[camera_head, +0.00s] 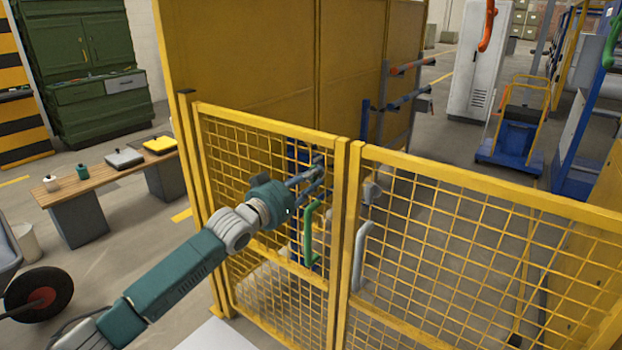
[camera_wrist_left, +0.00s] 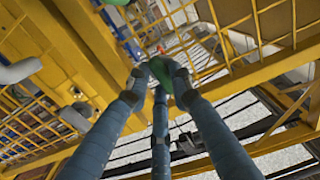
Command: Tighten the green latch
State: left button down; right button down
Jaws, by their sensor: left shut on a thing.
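The green latch (camera_wrist_left: 165,75) shows in the left wrist view between the tips of my left gripper's fingers (camera_wrist_left: 160,72). The fingers are closed around it and cover most of it. In the head view my left gripper (camera_head: 318,172) reaches in from the left to the yellow mesh gate, with its fingertips near the gate's upper right part, beside the middle posts. I cannot make out the latch there behind the fingers. My right gripper is not in view.
A green handle (camera_head: 308,235) hangs on the left mesh gate (camera_head: 270,131), just below my fingers. A grey handle (camera_head: 362,255) is on the right mesh gate (camera_head: 480,184). A wooden bench (camera_head: 105,178) stands at the left, and a wheel (camera_head: 40,297) lies near the lower left.

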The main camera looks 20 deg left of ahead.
pick_arm(q)
jog(key=c, duration=1.5)
grip_release()
jog(key=shift+c, duration=0.2)
jog(key=v, duration=1.2)
